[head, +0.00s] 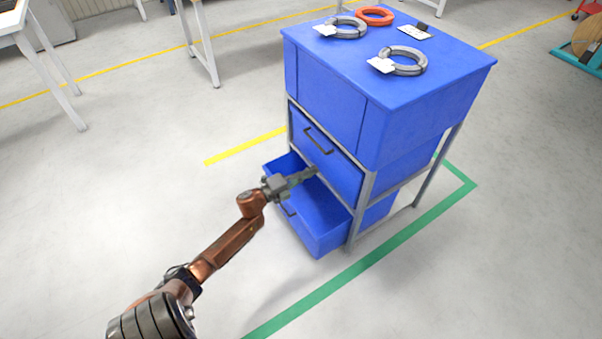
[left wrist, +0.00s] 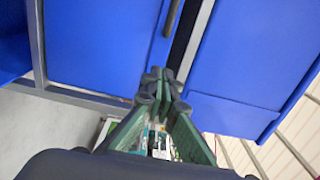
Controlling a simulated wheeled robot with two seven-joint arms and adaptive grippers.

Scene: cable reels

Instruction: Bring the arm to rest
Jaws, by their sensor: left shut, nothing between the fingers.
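My left arm reaches in from the lower left in the head view. My left gripper (head: 304,175) is shut and empty, above the open lower drawer (head: 322,226) of a blue cabinet (head: 410,95) and in front of its upper drawer (head: 325,150). In the left wrist view the fingers of the left gripper (left wrist: 162,82) are together, with blue cabinet panels (left wrist: 100,40) beyond them. Whether the fingertips touch the cabinet I cannot tell. My right gripper is not in view.
On the cabinet top lie two grey cable rings (head: 408,69) with white tags and an orange ring (head: 375,15). A green floor line (head: 330,286) runs by the cabinet. White table legs (head: 203,45) stand at the back.

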